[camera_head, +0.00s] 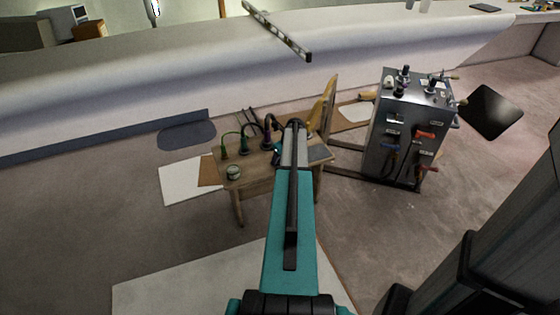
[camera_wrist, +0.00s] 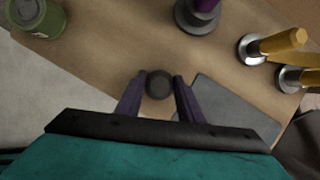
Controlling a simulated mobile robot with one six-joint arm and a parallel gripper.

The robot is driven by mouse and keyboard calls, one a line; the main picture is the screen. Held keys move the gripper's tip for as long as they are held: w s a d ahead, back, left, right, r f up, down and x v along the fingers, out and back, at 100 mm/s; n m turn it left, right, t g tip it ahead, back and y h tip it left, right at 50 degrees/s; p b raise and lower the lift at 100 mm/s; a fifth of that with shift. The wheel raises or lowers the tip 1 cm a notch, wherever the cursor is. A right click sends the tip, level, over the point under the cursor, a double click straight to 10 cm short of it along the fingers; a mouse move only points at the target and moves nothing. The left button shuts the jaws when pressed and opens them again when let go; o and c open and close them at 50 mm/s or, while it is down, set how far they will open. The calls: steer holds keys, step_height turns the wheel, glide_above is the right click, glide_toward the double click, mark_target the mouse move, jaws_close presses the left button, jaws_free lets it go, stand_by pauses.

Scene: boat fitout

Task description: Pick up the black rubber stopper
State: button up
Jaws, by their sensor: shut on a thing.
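The black rubber stopper (camera_wrist: 159,84) shows in the wrist view as a small dark round piece between the fingertips of my gripper (camera_wrist: 158,90). The two purple fingers touch it from both sides, and the gripper is shut on it. The wooden bench (camera_wrist: 125,55) is beneath it; I cannot tell whether the stopper still touches the top. In the head view my arm covers the stopper, and the fingers are hidden at the right part of the small wooden bench (camera_head: 250,182).
A green tin (camera_wrist: 36,17) stands at the bench's left edge. A purple-handled tool (camera_wrist: 197,15) and yellow-handled tools (camera_wrist: 272,43) stand close by. A dark grey flat plate (camera_wrist: 232,108) lies beside the gripper. A grey cabinet (camera_head: 395,130) stands to the right.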

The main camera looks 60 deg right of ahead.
steer(key=shift+r, duration=0.1)
steer(key=shift+r, duration=0.55)
steer(key=v, duration=0.1)
steer(key=p+v, duration=0.1)
steer(key=shift+s+d+r, duration=0.15)
steer(key=shift+d+r, duration=0.1)
steer(key=shift+r, duration=0.1)
steer(key=s+d+r+p, duration=0.1)
steer(key=s+d, duration=0.3)
steer(key=s, duration=1)
steer(key=shift+d+p, duration=0.2)
steer(key=shift+p, duration=0.1)
steer(key=shift+s+r, duration=0.1)
steer(key=shift+s, duration=0.05)
